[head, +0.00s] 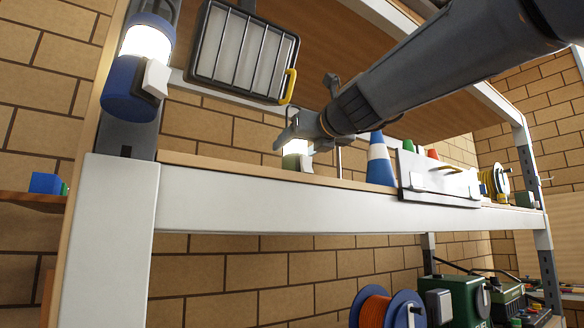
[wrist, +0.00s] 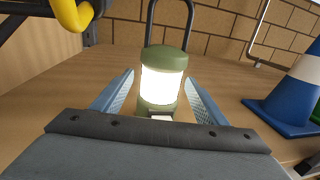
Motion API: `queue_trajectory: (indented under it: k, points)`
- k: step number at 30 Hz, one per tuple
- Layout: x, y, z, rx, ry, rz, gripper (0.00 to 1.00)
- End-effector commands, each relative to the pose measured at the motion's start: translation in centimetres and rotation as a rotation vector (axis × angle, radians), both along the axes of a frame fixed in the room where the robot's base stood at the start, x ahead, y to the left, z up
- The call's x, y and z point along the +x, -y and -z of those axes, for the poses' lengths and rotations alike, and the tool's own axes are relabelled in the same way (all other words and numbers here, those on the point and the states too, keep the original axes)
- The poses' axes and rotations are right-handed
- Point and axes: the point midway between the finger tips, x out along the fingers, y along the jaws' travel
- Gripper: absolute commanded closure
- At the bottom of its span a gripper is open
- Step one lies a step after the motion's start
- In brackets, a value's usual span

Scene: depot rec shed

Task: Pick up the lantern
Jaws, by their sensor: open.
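The lantern (wrist: 161,80) has a green cap and base, a bright glowing middle and a dark upright handle loop. It stands upright on the wooden shelf. In the wrist view my gripper (wrist: 160,88) is open, with one finger on each side of the lantern and visible gaps between. In the head view the lantern (head: 296,150) shows below and behind my gripper (head: 291,133), which covers part of it.
A blue and white cone (head: 380,160) stands right of the lantern; it also shows in the wrist view (wrist: 295,95). A caged lamp with a yellow handle (head: 243,50) hangs at upper left. A blue lamp (head: 130,85) is on the left post. A white case (head: 438,178) stands farther right.

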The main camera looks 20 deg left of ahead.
Motion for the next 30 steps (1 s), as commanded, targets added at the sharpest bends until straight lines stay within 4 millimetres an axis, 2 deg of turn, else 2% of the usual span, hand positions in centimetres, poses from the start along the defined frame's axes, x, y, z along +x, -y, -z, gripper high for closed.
queue_trajectory:
  k: [12,21,23,30]
  points:
    - [3.8,-3.2,0.4,-0.002,0.001,-0.003,0.33]
    - [4.1,-3.5,0.5,-0.002,0.001,-0.003,0.33]
    - [4.1,-3.5,0.5,-0.003,0.001,-0.003,0.42]
    - [4.1,-3.4,0.5,-0.003,0.001,-0.003,0.82]
